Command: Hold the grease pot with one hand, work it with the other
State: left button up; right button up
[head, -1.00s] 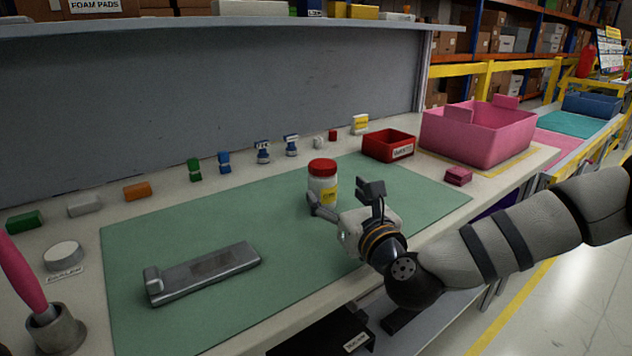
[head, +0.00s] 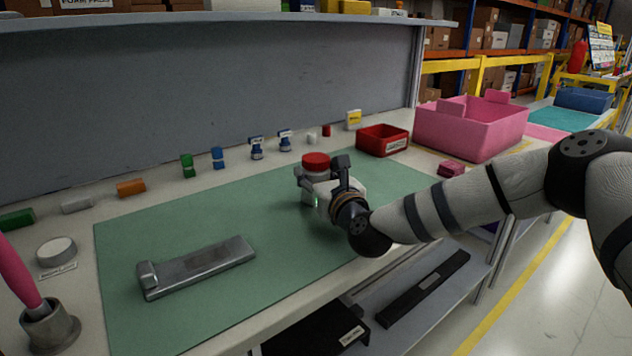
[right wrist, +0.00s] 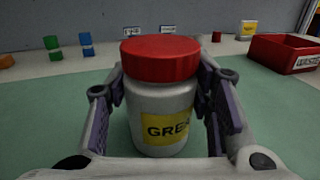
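The grease pot is a white jar with a red lid (head: 316,161) and a yellow label. It stands upright on the green mat (head: 205,225). My right gripper (head: 321,174) is at the pot, with one finger on each side of it. In the right wrist view the grease pot (right wrist: 162,108) stands between the two finger pads, and small gaps seem to show beside it, so the gripper looks open around it. In the head view the gripper hides the pot's lower part. My left gripper is not in view.
A grey metal part (head: 197,268) lies on the mat. A red bin (head: 383,141) and a pink crate (head: 470,130) stand at the right. Small coloured parts line the back. A pink-handled tool stands in a metal cup (head: 50,330) at the front left.

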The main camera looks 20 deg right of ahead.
aim_at(318, 158)
jog(key=shift+c, duration=1.2)
jog(key=shift+r, duration=0.55)
jog(key=r, duration=0.3)
jog(key=shift+s+r+p, duration=0.3)
jog(key=shift+s, duration=0.05)
jog(key=s+r+p, duration=0.1)
jog(key=s+r, duration=0.3)
jog(key=s, duration=0.2)
jog(key=s+d+r+p, duration=0.1)
jog(key=s+r, duration=0.3)
jog(key=s, duration=0.3)
jog(key=shift+s+r, duration=0.15)
jog(key=shift+r, duration=0.1)
jog(key=o, duration=0.7)
jog(key=shift+d, duration=0.1)
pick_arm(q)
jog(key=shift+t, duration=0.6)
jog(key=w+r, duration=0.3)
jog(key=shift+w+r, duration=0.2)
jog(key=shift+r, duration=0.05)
pick_arm(e)
grip_shut()
